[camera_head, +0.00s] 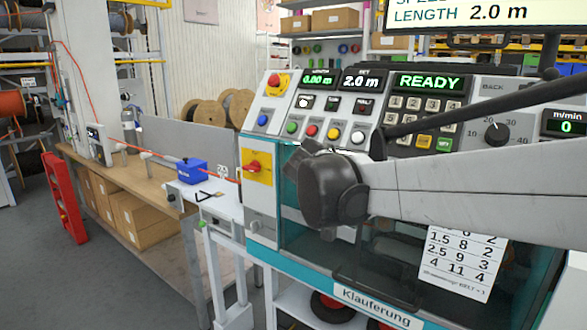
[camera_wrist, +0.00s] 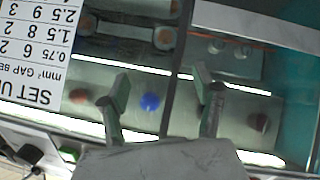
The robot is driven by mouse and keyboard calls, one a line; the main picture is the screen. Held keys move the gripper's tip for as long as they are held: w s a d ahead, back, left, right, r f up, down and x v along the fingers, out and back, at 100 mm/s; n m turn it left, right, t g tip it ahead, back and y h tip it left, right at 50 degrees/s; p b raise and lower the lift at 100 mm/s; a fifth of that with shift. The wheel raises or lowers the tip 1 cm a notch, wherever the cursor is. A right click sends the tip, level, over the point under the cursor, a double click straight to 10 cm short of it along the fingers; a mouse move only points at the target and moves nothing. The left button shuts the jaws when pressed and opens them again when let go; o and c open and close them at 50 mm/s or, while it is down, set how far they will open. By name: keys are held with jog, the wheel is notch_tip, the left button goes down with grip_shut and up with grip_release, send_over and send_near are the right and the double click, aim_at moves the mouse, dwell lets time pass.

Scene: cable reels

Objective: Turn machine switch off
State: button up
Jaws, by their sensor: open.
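The machine switch (camera_head: 254,167) is a red rotary knob on a yellow plate. It sits on the white left front of the machine, below the push buttons. My gripper (camera_head: 318,185) is in front of the machine's glass cover, to the right of the switch in the head view, and hides part of the cover. In the wrist view my gripper (camera_wrist: 163,88) has its two fingers wide apart with nothing between them. The switch cannot be made out in the wrist view. The display (camera_head: 427,82) reads READY.
A red mushroom button (camera_head: 277,83) and coloured push buttons (camera_head: 311,131) are on the sloped panel above. A printed set-up sheet (camera_head: 462,262) is on the glass front, also in the wrist view (camera_wrist: 38,50). A workbench with a blue box (camera_head: 191,171) stands left.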

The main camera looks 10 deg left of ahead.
jog(key=w+a+r+m+t+h+p, duration=0.1)
jog(key=w+a+t, duration=0.15)
jog(key=a, duration=0.75)
jog(key=w+a+r+t+p, duration=0.1)
jog(key=w+a, duration=0.2)
jog(key=a, duration=0.6)
jog(key=m+t+p, duration=0.2)
jog(key=t, duration=0.2)
send_near(248, 170)
jog(key=shift+h, duration=0.4)
jog(key=x, duration=1)
jog(key=shift+w+a+f, duration=0.15)
jog(key=shift+w+a, duration=0.05)
jog(key=shift+w, duration=0.1)
jog(key=c, duration=1.2)
jog(key=shift+o, duration=0.2)
